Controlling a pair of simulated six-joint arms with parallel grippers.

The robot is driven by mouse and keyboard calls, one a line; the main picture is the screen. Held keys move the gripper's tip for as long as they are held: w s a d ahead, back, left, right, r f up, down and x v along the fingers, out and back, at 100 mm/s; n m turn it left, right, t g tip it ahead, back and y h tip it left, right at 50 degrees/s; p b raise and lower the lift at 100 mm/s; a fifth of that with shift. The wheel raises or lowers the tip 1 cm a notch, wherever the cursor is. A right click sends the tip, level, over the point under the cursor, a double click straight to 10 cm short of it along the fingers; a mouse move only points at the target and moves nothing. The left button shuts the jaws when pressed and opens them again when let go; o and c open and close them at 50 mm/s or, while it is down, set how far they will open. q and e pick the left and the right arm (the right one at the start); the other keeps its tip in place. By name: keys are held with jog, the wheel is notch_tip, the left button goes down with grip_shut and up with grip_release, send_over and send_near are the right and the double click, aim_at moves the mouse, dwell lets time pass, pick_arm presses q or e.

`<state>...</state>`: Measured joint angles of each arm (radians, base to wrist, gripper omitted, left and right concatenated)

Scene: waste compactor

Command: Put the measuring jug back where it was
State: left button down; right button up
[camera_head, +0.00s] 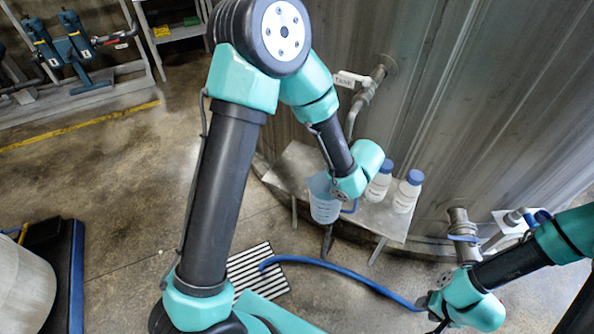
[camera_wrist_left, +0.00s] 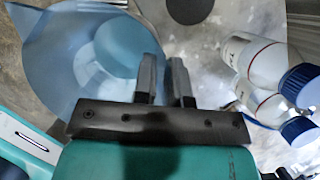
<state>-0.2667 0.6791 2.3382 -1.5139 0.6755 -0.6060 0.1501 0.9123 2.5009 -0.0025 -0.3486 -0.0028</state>
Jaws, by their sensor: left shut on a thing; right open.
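The measuring jug (camera_head: 322,203), translucent light blue, is at the front edge of the small metal bench (camera_head: 290,165). I cannot tell whether it rests there or hangs just above. In the left wrist view the jug (camera_wrist_left: 50,55) fills the left side, its spout to the left. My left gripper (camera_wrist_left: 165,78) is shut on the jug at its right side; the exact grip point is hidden. In the head view my left wrist covers the fingers. My right gripper (camera_head: 428,302) is open, low at the lower right, beside the end of a blue hose (camera_head: 345,272).
Two white bottles with blue caps (camera_head: 379,184) (camera_head: 405,194) stand on the bench just right of the jug. Behind is a large metal tank (camera_head: 480,100) with a labelled valve pipe (camera_head: 365,95). A striped floor grate (camera_head: 255,270) lies in front.

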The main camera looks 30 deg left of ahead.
pick_arm(q)
jog(key=w+a+r, duration=0.1)
jog(key=a, duration=1)
jog(key=shift+a+n, duration=0.15)
jog(key=shift+n, duration=0.15)
jog(key=shift+r, duration=0.1)
jog(key=w+a, duration=0.3)
jog(key=w, duration=0.4)
jog(key=w+a+f, duration=0.1)
jog(key=w+a, duration=0.2)
jog(key=w, duration=0.4)
jog(key=shift+w+a+f, duration=0.25)
jog(key=shift+a, duration=0.1)
jog(key=shift+f, duration=1.85)
